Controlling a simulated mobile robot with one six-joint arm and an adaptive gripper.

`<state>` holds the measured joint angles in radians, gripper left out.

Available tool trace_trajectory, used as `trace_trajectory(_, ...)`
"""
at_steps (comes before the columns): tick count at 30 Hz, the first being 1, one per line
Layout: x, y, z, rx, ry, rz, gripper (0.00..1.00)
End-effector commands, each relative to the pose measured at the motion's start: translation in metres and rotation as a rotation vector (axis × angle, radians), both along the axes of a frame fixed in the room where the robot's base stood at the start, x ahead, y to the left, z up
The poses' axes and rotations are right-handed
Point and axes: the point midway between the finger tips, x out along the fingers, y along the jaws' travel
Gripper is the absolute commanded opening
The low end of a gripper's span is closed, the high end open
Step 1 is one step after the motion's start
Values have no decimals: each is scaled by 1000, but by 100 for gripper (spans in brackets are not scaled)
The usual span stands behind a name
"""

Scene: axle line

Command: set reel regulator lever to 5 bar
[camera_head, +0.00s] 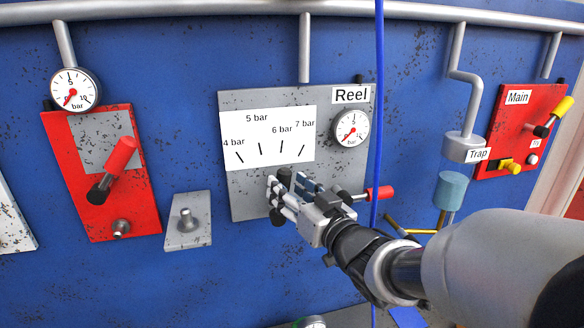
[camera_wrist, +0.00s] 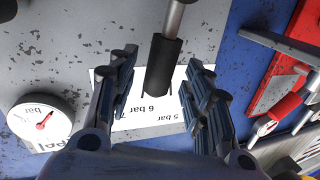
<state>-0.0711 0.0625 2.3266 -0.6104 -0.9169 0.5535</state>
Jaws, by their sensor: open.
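The grey Reel panel (camera_head: 250,98) carries a white scale plate (camera_head: 262,128) marked 4 to 7 bar and a round gauge (camera_head: 350,128). The gauge's red needle points to the lower left, at the low end. In the wrist view the regulator lever's black handle (camera_wrist: 162,68) sits on a grey rod and its end lies over the scale plate (camera_wrist: 135,122), near the 6 bar label. My gripper (camera_head: 283,190) is open. In the wrist view its fingers (camera_wrist: 162,85) stand on either side of the handle, with gaps visible. In the head view my gripper hides most of the lever.
A blue hose (camera_head: 379,90) hangs close beside my arm. A red-handled valve (camera_head: 380,193) sticks out right of my gripper. A red panel with a lever (camera_head: 118,160) and a small grey plate (camera_head: 190,238) lie left. The Trap pipework (camera_head: 464,148) stands right.

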Motion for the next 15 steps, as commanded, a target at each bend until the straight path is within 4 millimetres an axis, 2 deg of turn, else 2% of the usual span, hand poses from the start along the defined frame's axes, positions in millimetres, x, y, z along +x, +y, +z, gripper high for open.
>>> trace_trajectory(6,23,14,0,0,2,1,46)
trace_trajectory(15,28,17,0,0,0,0,46)
